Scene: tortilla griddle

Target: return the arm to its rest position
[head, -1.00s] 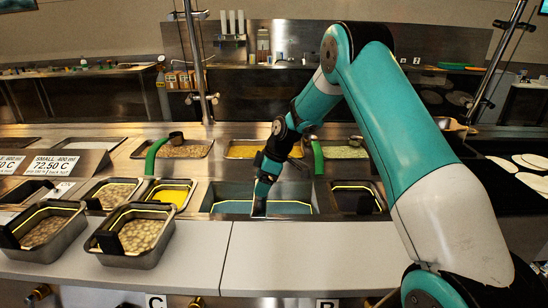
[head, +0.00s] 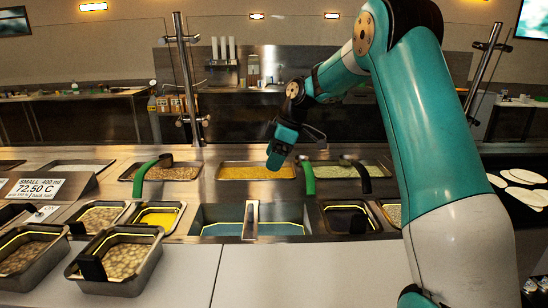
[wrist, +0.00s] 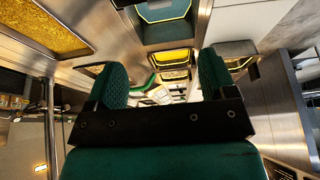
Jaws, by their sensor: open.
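My arm (head: 400,110) reaches up on the right of the head view and bends over the counter. My gripper (head: 274,164) hangs above the counter, in front of the yellow-filled tray and above the blue-lined well. In the wrist view my gripper (wrist: 163,80) shows two green padded fingers spread apart with nothing between them. The fingers are only partly visible in the head view.
A grey upright handle (head: 250,220) stands in the blue well (head: 280,228), below my gripper. Green handles (head: 308,178) rise from the counter near filled trays. Metal posts (head: 187,80) stand behind. Steel pans (head: 120,275) sit at the front left. Air above the counter is clear.

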